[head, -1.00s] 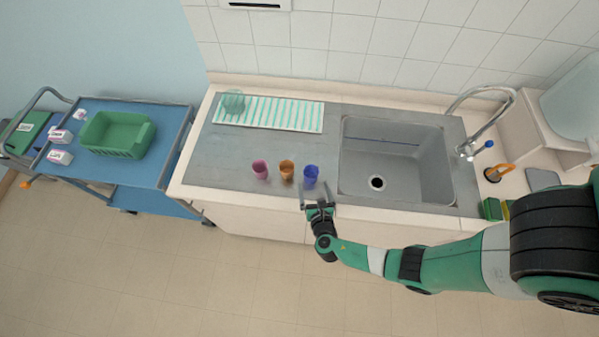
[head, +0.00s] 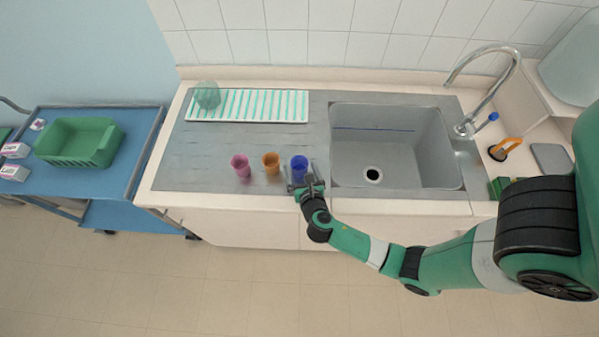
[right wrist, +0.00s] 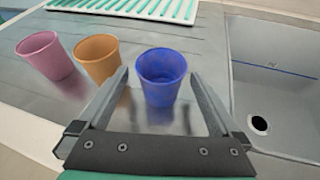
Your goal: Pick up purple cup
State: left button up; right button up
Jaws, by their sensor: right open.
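The purple cup (head: 299,167), a deep blue-violet tumbler, stands upright on the steel drainboard, left of the sink. It also shows in the right wrist view (right wrist: 161,78). My right gripper (head: 304,184) is open and low at the counter's front edge, with its fingers pointing towards the cup. In the right wrist view, one finger lies on each side of the cup, with a visible gap on both sides. I cannot tell how deep the cup sits between the fingertips. My left gripper is not in view.
An orange cup (head: 271,164) and a pink cup (head: 241,167) stand in a row to the left. The sink (head: 440,150) with its tap (head: 485,95) is to the right. A striped mat (head: 250,107) with a clear greenish vessel (head: 207,96) lies behind.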

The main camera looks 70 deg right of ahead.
aim_at(298, 162)
jog(key=shift+w+d, duration=0.15)
jog(key=b+x, duration=0.1)
jog(key=x, duration=0.4)
jog(key=shift+f+b, duration=0.2)
jog(key=shift+b, duration=0.2)
jog(key=shift+c, duration=0.3)
jog(key=c, duration=1.3)
jog(key=shift+r, duration=0.15)
